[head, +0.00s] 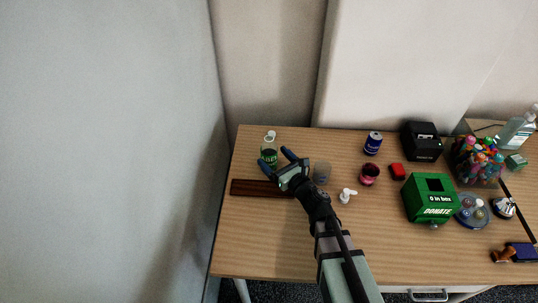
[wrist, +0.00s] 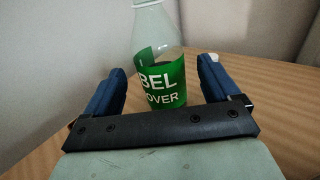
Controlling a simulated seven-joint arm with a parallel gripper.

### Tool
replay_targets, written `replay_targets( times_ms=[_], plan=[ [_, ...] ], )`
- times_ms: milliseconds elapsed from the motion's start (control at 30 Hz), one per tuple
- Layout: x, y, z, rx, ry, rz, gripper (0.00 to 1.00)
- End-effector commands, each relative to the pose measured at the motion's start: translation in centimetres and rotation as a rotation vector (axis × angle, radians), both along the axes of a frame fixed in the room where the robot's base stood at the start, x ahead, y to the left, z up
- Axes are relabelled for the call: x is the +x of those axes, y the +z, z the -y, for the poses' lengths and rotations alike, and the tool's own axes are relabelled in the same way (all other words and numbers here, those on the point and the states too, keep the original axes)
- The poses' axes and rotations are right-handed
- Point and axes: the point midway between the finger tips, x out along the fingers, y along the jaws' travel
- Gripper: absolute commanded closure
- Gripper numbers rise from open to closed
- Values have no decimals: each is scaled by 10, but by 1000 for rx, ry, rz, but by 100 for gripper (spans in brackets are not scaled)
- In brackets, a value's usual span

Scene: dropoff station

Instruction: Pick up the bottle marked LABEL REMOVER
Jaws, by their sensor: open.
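The bottle marked LABEL REMOVER (head: 269,152) stands upright at the far left of the table, with a white cap and a green label. In the wrist view the bottle (wrist: 158,70) shows "BEL" and "OVER" on its label; its top is cut off by the frame edge. My gripper (head: 275,160) is open, with its blue fingers pointing at the bottle. In the wrist view the fingers of my gripper (wrist: 165,75) are spread to either side, and the bottle appears between or just beyond them. I cannot tell exactly how deep it sits. It is not gripped.
A dark wooden strip (head: 262,188) lies just in front of the bottle. A grey cup (head: 321,172), a white object (head: 347,195), a pink-red jar (head: 369,174) and a blue can (head: 373,143) stand to the right. A green donation box (head: 430,198) is farther right. The front left table is clear.

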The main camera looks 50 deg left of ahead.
Motion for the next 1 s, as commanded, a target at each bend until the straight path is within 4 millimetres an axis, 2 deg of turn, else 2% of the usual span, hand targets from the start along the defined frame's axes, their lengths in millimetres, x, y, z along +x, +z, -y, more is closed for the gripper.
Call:
replay_targets(
  times_ms=[233,533,800,1000],
  plan=[
    [2,1,-15,1,1,1,11],
    [6,3,-52,0,1,1,11],
    [6,4,-54,0,0,0,11],
    [6,4,-54,0,0,0,29]
  ],
)
